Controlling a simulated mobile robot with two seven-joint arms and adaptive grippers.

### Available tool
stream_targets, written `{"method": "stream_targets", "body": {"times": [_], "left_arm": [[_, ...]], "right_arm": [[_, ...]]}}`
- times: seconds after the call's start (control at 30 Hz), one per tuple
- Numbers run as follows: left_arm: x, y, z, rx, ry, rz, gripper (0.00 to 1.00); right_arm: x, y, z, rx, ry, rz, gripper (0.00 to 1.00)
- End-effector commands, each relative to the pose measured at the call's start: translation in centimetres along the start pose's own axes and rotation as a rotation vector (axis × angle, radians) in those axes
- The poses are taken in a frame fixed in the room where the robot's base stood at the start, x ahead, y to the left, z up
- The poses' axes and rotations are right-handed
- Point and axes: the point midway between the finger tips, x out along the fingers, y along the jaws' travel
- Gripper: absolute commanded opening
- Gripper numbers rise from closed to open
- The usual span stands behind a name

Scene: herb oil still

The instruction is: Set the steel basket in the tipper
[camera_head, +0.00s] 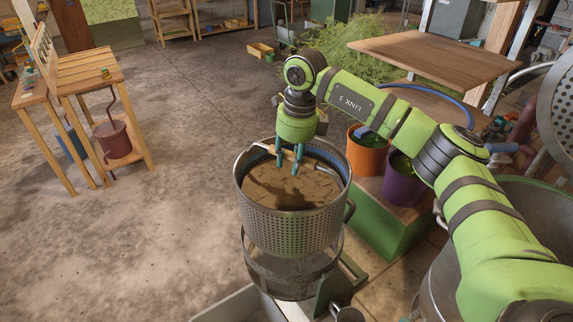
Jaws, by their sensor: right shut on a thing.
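The steel basket (296,232) is a round, perforated drum, upright in the middle of the camera_head view, with brown matter (285,190) inside. My right gripper (289,166) reaches down into its mouth from above and is shut on the basket's bail handle (268,149). The tipper (288,285), a steel ring cradle on a green frame, stands directly below the basket. The basket hides the back of the ring. I cannot tell whether the basket's base hangs just above the ring or touches it. My left gripper is not in view.
A green stand (378,226) with an orange bucket (366,152) and a purple bucket (404,182) is right of the basket. A large steel vessel (528,205) is at right. A wooden bench (90,70) stands far left. The floor between is clear.

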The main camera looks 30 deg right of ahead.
Motion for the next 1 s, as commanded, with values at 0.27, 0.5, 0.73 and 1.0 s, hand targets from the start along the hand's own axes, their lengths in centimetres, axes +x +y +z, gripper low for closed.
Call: {"method": "stream_targets", "body": {"times": [0.27,0.5,0.73,1.0], "left_arm": [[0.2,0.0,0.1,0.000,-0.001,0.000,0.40],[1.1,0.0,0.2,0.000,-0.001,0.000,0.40],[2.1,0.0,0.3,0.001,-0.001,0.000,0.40],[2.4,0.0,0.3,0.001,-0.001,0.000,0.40]], "right_arm": [[-0.3,-0.7,0.2,0.113,-0.013,-0.015,0.00],[0.8,-0.7,0.1,0.116,-0.013,-0.015,0.00],[2.3,-0.8,-0.1,0.114,-0.013,-0.015,0.00],[2.7,-0.8,-0.2,0.114,-0.013,-0.015,0.00]]}}
